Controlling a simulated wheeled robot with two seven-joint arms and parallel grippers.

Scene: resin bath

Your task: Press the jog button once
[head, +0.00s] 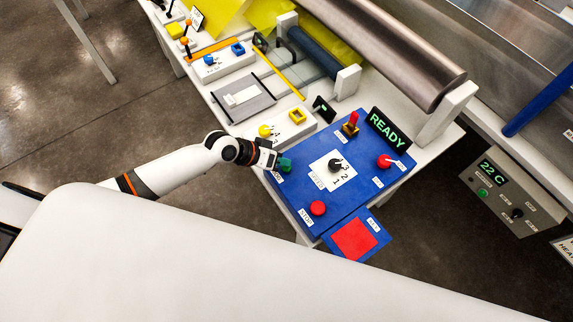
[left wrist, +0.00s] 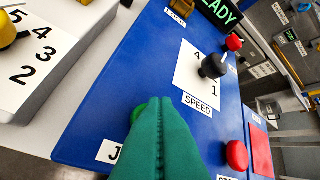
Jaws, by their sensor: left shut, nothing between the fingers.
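The blue control panel (head: 345,200) lies on the white bench. The green jog button is mostly hidden behind my fingers; its edge shows in the left wrist view (left wrist: 136,114), above a partly covered label (left wrist: 112,151) starting with "J". My left gripper (head: 285,162) is shut and empty, its green fingertips over the panel's left corner at the button. I cannot tell whether they touch it. My right gripper is not in view.
The panel also bears a black speed knob (head: 335,165), a red button (head: 318,208), another red button (head: 384,161), a red-topped lever (head: 352,122) and a "READY" display (head: 388,131). A white box with a yellow knob (head: 265,131) stands close beside my gripper.

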